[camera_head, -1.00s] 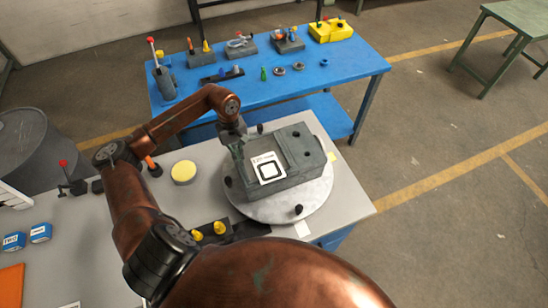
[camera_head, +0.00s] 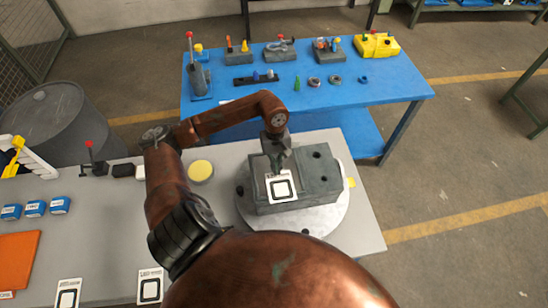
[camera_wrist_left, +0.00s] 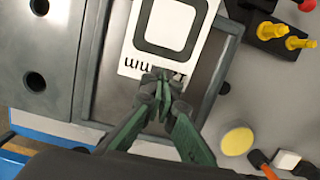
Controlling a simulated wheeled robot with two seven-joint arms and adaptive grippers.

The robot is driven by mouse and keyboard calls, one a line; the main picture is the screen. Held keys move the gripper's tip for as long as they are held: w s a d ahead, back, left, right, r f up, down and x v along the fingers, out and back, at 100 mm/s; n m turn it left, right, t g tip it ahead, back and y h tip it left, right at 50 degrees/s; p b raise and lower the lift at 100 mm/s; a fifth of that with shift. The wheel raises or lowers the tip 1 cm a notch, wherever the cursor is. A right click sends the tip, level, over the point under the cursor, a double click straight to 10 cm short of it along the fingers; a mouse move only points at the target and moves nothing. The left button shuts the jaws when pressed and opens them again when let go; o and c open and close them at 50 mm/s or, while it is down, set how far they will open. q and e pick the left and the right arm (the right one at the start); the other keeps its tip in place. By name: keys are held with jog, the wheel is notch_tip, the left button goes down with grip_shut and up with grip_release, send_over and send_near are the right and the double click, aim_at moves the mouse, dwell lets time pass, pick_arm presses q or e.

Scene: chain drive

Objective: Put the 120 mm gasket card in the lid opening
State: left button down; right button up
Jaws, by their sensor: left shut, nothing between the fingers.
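A white gasket card (camera_head: 282,187) with a black rounded square outline lies at the shallow rectangular lid opening of the grey housing (camera_head: 322,177). It also shows in the left wrist view (camera_wrist_left: 145,67), lying within part of the opening, with bare floor beside it. I cannot tell whether it lies flat or fully seated, and its size print is unreadable. My left gripper (camera_head: 276,170) is shut and empty at the card's far edge. In the wrist view its fingertips (camera_wrist_left: 162,85) cover part of the card's printed edge. My right gripper is not in view.
The housing stands on a round pale turntable (camera_head: 245,206) on the grey bench (camera_head: 215,260). Two similar cards (camera_head: 149,286) (camera_head: 68,293) lie at the front left. A yellow disc (camera_head: 201,171) is left of the turntable. A blue table (camera_head: 370,94) with fixtures stands behind.

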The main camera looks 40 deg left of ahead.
aim_at(279, 188)
pick_arm(q)
jog(key=s+d+p, duration=0.1)
jog(key=d, duration=0.1)
jog(key=s+d, duration=0.2)
jog(key=shift+s+d+r+p, duration=0.2)
jog(key=shift+s+d+p, duration=0.1)
jog(key=shift+p, duration=0.1)
jog(key=shift+s+f+p, duration=0.1)
jog(key=shift+f+p, duration=0.2)
jog(key=shift+p, duration=0.15)
jog(key=shift+a+f+b, duration=0.1)
jog(key=shift+f+b, duration=0.4)
jog(key=shift+w+f+b, duration=0.2)
jog(key=shift+f+b, duration=0.1)
jog(key=shift+b, duration=0.15)
jog(key=shift+r, duration=0.1)
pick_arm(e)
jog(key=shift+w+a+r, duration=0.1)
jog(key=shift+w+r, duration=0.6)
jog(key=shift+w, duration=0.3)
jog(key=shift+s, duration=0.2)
